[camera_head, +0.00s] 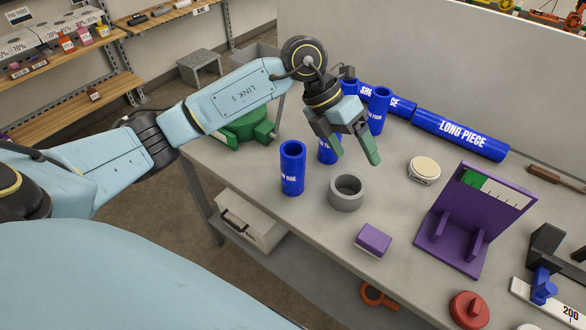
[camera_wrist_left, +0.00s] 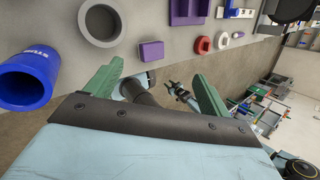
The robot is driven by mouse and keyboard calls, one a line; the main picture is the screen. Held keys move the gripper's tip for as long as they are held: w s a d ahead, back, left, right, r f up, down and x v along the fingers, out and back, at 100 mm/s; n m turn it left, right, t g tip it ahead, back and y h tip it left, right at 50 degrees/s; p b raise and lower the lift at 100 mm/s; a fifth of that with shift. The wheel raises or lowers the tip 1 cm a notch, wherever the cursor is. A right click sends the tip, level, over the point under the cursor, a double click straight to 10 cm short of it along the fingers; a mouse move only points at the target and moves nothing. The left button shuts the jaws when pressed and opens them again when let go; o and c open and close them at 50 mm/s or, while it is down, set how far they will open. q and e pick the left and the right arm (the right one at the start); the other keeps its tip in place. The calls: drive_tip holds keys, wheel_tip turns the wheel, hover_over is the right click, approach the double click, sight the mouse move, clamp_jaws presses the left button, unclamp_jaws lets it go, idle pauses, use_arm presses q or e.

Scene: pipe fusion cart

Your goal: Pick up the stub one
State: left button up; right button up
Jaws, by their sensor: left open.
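The stub one (camera_head: 292,168) is a blue upright hollow cylinder near the table's left edge, its label partly turned away. A blue stub, likely the same one, shows large at the left edge of the left wrist view (camera_wrist_left: 24,84), with "STUB" readable. My left gripper (camera_head: 355,150) is open and empty above the table, to the right of stub one and apart from it. Its green fingers also show in the left wrist view (camera_wrist_left: 155,85) with nothing between them. My right gripper is not seen in the head view.
A second blue stub (camera_head: 327,152) stands behind, partly hidden by my gripper. Another blue stub (camera_head: 379,108) stands farther back, before the long piece (camera_head: 461,135). A grey ring (camera_head: 346,193), purple block (camera_head: 373,240) and purple stand (camera_head: 470,225) lie to the right. A green fixture (camera_head: 245,128) is at the left.

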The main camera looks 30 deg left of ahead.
sight(293, 148)
use_arm(q)
drive_tip(key=a+y, duration=0.2)
drive_tip(key=a, duration=0.2)
drive_tip(key=w+a+n+y, duration=0.1)
drive_tip(key=a+y, duration=0.1)
drive_tip(key=a, duration=0.3)
drive_tip(key=a+r+n+y, duration=0.1)
drive_tip(key=a+y, duration=0.1)
drive_tip(key=a, duration=0.2)
drive_tip(key=shift+w+a+g+y, duration=0.15)
drive_tip(key=shift+a+g+y, duration=0.25)
wheel_tip(293, 148, down, 7)
drive_tip(key=shift+f+p, duration=0.1)
drive_tip(key=shift+p, duration=0.35)
wheel_tip(293, 148, down, 4)
drive_tip(key=shift+a+f+p, duration=0.1)
drive_tip(key=shift+f+p, duration=0.05)
drive_tip(key=shift+p, duration=0.5)
drive_tip(key=shift+f, duration=0.55)
drive_tip(key=c, duration=1.2)
drive_tip(key=shift+r, duration=0.1)
